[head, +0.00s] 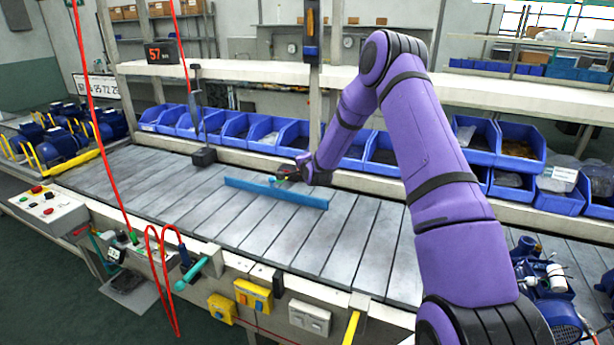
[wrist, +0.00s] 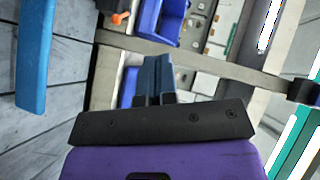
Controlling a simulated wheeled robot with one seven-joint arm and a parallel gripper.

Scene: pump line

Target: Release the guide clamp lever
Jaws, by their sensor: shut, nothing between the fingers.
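A small orange lever (wrist: 118,18) on a dark mount shows at the top of the wrist view, and I take it for the guide clamp lever. The blue guide rail (head: 275,193) lies across the grey slatted conveyor. Its end also shows at the left of the wrist view (wrist: 33,60). My gripper (head: 286,172) is just behind the rail in the head view, close to a small reddish spot that may be the lever. In the wrist view my gripper's blue fingers (wrist: 155,75) are together and empty, apart from the lever. The clamp's base is partly hidden.
Blue bins (head: 294,136) line the conveyor's far side under a white shelf (head: 240,73). A teal handle (head: 192,272) is on the conveyor's front edge.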

